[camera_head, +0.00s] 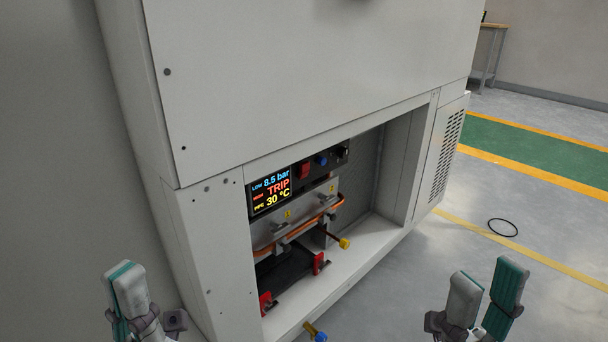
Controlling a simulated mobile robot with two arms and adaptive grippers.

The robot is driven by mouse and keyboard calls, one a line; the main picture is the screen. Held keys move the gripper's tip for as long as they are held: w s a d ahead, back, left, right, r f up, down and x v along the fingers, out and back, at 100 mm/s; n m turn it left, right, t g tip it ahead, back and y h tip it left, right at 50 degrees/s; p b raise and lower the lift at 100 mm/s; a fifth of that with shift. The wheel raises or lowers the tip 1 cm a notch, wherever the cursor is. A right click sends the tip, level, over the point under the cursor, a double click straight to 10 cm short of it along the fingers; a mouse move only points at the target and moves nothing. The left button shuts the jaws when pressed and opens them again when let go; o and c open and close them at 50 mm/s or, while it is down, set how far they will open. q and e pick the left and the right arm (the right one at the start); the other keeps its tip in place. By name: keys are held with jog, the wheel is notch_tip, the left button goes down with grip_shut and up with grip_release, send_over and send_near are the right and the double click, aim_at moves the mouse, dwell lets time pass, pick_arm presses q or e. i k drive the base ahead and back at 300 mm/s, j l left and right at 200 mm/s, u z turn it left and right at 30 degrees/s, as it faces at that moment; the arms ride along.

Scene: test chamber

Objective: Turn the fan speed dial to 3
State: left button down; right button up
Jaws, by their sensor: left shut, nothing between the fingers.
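A dark control panel (328,177) sits in the open recess of a large pale cabinet. It carries a red control (304,170), a blue knob (321,160) and a dark knob (341,152). The markings are too small to read, so I cannot tell which is the fan speed dial or its setting. My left gripper (126,272) is shut and empty at the lower left, apart from the cabinet controls. My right gripper (488,272) is at the lower right, its two fingers apart with nothing between them. Both are well in front of the panel.
A lit display (270,191) reads "8.5 bar", "TRIP" and "30 °C". Below it are a copper pipe (300,231), red clamps (319,263) and a yellow-ended fitting (344,243). The recess's frame and lower ledge (345,275) border the opening. A black ring (502,228) lies on the floor.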

aim_at(342, 152)
jog(key=i+l+u, duration=0.15)
jog(key=l+u, duration=0.4)
jog(key=l, duration=0.25)
jog(key=i+l+u, duration=0.1)
jog(key=l+u, duration=0.2)
jog(key=l, duration=0.15)
